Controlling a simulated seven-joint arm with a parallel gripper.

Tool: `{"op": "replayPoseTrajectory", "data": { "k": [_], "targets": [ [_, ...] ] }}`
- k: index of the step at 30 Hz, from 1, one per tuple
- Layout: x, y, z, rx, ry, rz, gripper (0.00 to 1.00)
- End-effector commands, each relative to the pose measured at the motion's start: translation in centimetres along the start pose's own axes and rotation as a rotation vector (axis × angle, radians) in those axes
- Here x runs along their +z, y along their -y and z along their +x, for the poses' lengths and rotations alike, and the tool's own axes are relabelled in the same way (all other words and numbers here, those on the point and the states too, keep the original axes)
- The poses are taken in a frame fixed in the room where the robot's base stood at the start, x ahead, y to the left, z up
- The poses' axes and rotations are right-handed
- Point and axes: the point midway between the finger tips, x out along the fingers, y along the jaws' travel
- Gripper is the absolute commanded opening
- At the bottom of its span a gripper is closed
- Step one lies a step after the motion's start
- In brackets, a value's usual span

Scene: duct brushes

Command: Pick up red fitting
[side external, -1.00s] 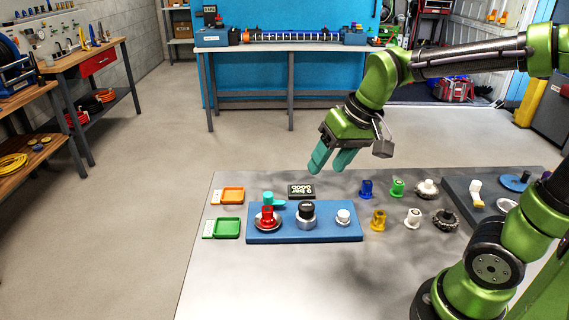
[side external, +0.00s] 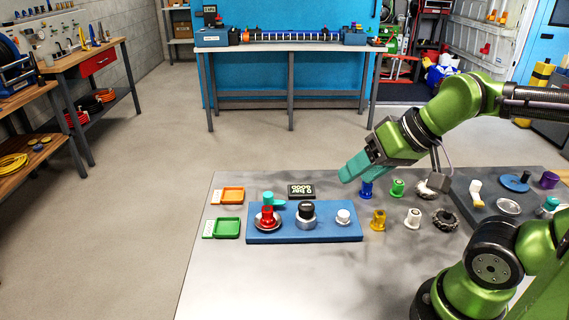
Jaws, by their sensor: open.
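The red fitting (side external: 267,215) stands upright in a round metal seat at the left end of the blue block (side external: 331,233). A teal part (side external: 270,199) is close behind it. My gripper (side external: 352,172) has teal fingers and is open and empty. It is above the table, to the right of and behind the red fitting, near the blue fitting (side external: 366,190) and well apart from the red one. The gap between the fingers is hard to see from this side.
The blue block also carries a black-topped metal part (side external: 305,213) and a white knob (side external: 343,216). Green (side external: 397,187), yellow (side external: 378,219) and white (side external: 413,218) fittings stand to the right. An orange tray (side external: 231,194) and a green tray (side external: 228,228) lie at left. The front table area is clear.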

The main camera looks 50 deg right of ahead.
Motion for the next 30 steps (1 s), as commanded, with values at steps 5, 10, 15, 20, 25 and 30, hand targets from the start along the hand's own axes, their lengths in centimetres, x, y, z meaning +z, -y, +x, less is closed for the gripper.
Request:
{"op": "replayPoseTrajectory", "data": {
  "k": [5,10,15,20,25,30],
  "targets": [
    [0.0,0.0,0.0,0.000,0.000,0.000,0.54],
    [0.0,0.0,0.0,0.000,0.000,0.000,0.54],
    [0.0,0.0,0.0,0.000,0.001,0.000,0.39],
    [0.0,0.0,0.0,0.000,0.001,0.000,0.36],
    [0.1,0.0,0.3,0.003,0.014,-0.001,0.36],
    [-0.6,0.3,2.4,0.037,0.100,-0.010,0.36]
  ]
}}
